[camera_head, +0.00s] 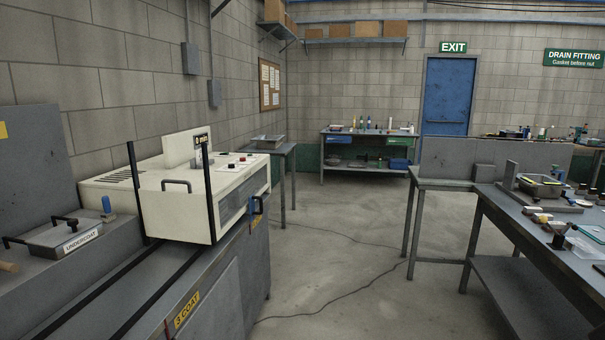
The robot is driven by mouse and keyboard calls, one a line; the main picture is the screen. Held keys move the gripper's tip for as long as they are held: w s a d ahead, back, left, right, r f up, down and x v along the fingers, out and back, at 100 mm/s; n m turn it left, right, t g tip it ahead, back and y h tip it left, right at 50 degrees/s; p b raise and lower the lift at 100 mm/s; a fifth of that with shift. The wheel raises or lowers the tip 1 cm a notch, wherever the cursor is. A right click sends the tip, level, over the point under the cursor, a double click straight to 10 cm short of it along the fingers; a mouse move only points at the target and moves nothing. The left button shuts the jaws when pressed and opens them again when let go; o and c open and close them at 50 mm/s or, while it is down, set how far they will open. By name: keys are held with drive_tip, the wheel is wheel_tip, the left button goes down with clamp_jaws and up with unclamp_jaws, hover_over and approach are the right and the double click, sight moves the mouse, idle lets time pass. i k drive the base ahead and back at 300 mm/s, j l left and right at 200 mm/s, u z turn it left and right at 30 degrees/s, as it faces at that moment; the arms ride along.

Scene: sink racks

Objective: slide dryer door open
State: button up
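The dryer appears to be the cream machine (235,165) on the bench at the left, with small knobs and a short display on top. A plain cream panel (178,212) with a dark bar handle (176,186) forms its near face, between two upright black posts (210,190). This panel looks like the door. It covers the near face, and the inside of the machine is hidden. A dark slatted strip (232,210) runs along the right side. My gripper is not in view.
A grey tray marked UNDERCOAT (66,238) lies on the bench left of the dryer. Dark rails (130,290) run along the bench towards me. A cluttered worktable (540,215) stands at the right. The floor (350,220) between is clear except for a thin cable.

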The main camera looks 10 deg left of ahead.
sight(179, 217)
drive_tip(key=i+u, duration=0.15)
drive_tip(key=i, duration=0.7)
drive_tip(key=i+l+u, duration=0.15)
drive_tip(key=i, duration=0.7)
drive_tip(key=l, duration=0.05)
